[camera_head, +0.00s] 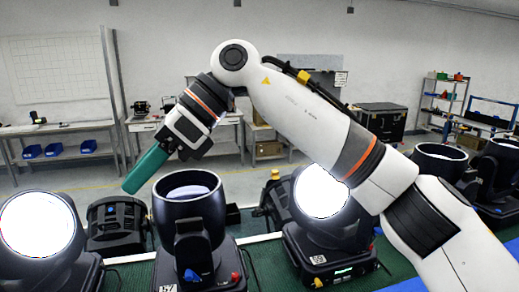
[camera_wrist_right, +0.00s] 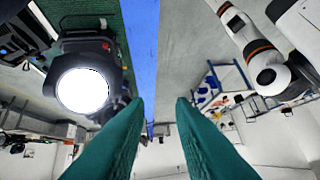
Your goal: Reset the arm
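My right arm reaches across the head view from the lower right, bent at a raised joint. My right gripper (camera_head: 132,184) has teal fingers pointing down and left, above the lamps. In the right wrist view its two fingertips (camera_wrist_right: 161,102) are apart with nothing between them. A lit par can (camera_wrist_right: 82,88) shows beyond the fingers at the left of that view. In the head view a dark par can (camera_head: 190,222) facing up stands just right of and below the fingers. My left gripper is not in view.
Workbenches (camera_head: 60,130) and a black case (camera_head: 382,120) are farther back.

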